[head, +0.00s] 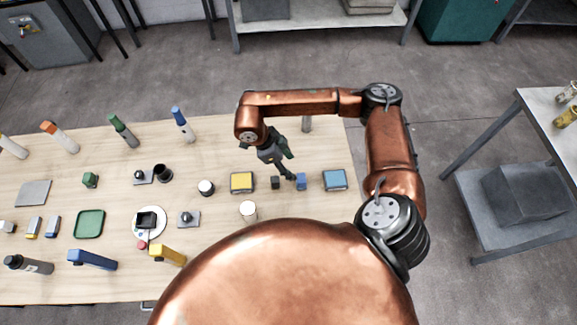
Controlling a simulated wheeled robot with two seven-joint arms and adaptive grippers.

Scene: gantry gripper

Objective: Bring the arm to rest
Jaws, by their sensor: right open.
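My right arm (390,150) reaches out over the right part of the wooden table (330,148) and bends back to the left. My right gripper (288,166) hangs from its end, pointing down, open and seemingly empty. Beneath and beside it are a small black block (275,183) and a small blue block (301,182). I cannot tell whether the fingers touch either block. A yellow-topped box (242,182) lies left of the gripper and a blue-topped box (335,180) right of it. My left gripper is not in view.
Bottles, including a blue-capped one (183,124), stand along the far edge. A grey side table (545,120) stands at the right.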

